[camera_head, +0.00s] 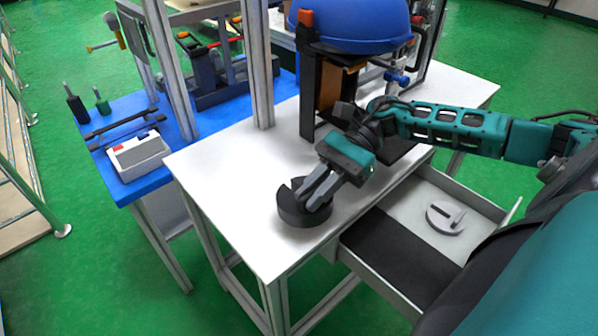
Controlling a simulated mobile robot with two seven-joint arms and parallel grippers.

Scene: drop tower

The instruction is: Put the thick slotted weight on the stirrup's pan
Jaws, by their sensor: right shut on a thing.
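A thick dark round weight with a slot (291,212) is at the front left part of the white table (225,165). My right gripper (314,198) reaches down from the right and is shut on this weight. I cannot tell whether the weight rests on the table or hangs just above it. A light grey slotted weight (436,226) lies in the open drawer (400,203). I cannot clearly pick out the stirrup or its pan; my right arm and gripper hide part of the tower's lower area. My left gripper is not in view.
A tower with a blue dome (352,24) and dark uprights stands at the table's back. A grey metal post (258,65) rises left of it. The drawer sticks out at the table's front right. A blue bench (142,186) with tools is at left. The table's left part is clear.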

